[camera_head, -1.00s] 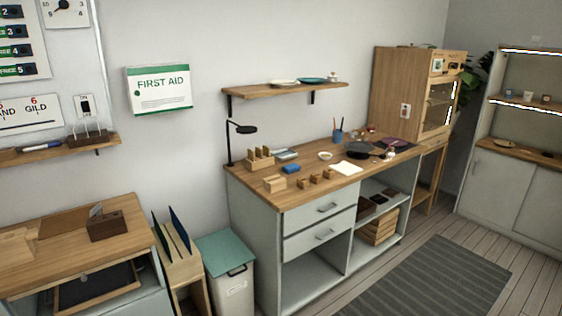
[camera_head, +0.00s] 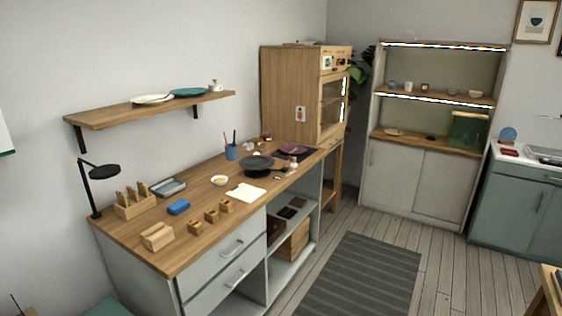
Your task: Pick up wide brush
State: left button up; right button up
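No brush can be made out for certain as the wide one. A blue cup (camera_head: 232,152) with thin upright sticks, perhaps brushes or pencils, stands at the back of the wooden workbench (camera_head: 190,230). A wooden rack (camera_head: 134,206) with several upright slim pieces stands at the bench's left end; what they are is too small to tell. Neither of my grippers shows in the view.
The bench also holds a black turntable-like disc (camera_head: 257,163), a white sheet (camera_head: 246,193), a blue block (camera_head: 179,207), small wooden blocks (camera_head: 211,215) and a black lamp (camera_head: 103,171). A striped rug (camera_head: 365,275) lies on open floor to the right.

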aim_at(262, 146)
jog(key=i+l+u, duration=0.4)
jog(key=i+l, duration=0.85)
jog(key=i+l+u, duration=0.1)
jog(key=u, duration=0.95)
jog(key=i+l+u, duration=0.15)
jog(key=l+u, duration=0.2)
jog(key=l, duration=0.25)
jog(key=i+l+u, duration=0.1)
jog(key=l+u, duration=0.3)
jog(key=l, duration=0.2)
jog(key=l+u, duration=0.35)
jog(key=l, duration=1.2)
jog(key=l+u, duration=0.15)
jog(key=l, duration=0.8)
jog(key=k+l, duration=0.1)
jog(key=l, duration=0.85)
jog(key=u, duration=0.05)
